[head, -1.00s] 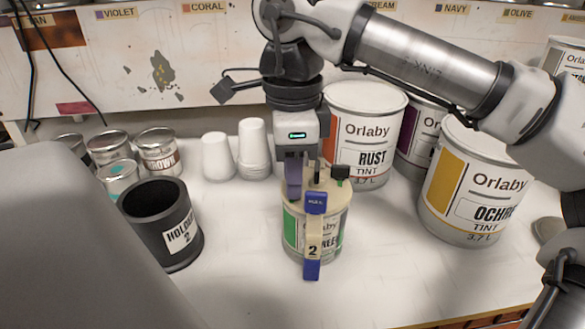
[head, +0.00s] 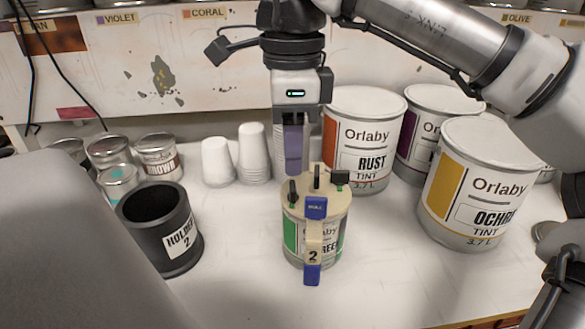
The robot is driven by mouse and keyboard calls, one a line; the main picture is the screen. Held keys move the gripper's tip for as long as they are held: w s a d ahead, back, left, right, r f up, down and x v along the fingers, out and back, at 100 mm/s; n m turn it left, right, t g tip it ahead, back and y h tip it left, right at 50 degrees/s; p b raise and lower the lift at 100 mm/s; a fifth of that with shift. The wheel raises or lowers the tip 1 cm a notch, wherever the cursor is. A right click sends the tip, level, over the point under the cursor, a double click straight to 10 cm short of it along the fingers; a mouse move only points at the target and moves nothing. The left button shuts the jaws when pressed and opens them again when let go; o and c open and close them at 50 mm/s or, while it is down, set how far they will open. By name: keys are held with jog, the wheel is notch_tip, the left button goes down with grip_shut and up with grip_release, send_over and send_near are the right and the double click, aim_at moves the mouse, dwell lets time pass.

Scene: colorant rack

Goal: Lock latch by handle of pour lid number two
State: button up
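The pour lid number two (head: 330,197) is a cream cap on a small can with a green label (head: 292,232). A long latch handle (head: 314,240) hangs down the can's front, cream with blue ends and a "2" on it. Small black parts and a black spout-like piece stand on top of the lid. My gripper (head: 293,165) points down above the lid's left back side, with its purple finger apart from the handle. Only one finger shows clearly, so its opening is hidden.
A black cup marked "HOLDER 2" (head: 160,228) stands to the left. Small metal cans (head: 110,150) and white cup stacks (head: 253,155) are behind. Large tins labelled Rust (head: 362,130) and Ochre (head: 470,185) stand right. The bench in front is clear.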

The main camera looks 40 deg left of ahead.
aim_at(292, 185)
notch_tip(292, 185, up, 9)
jog(key=p, duration=0.4)
jog(key=shift+f, duration=0.2)
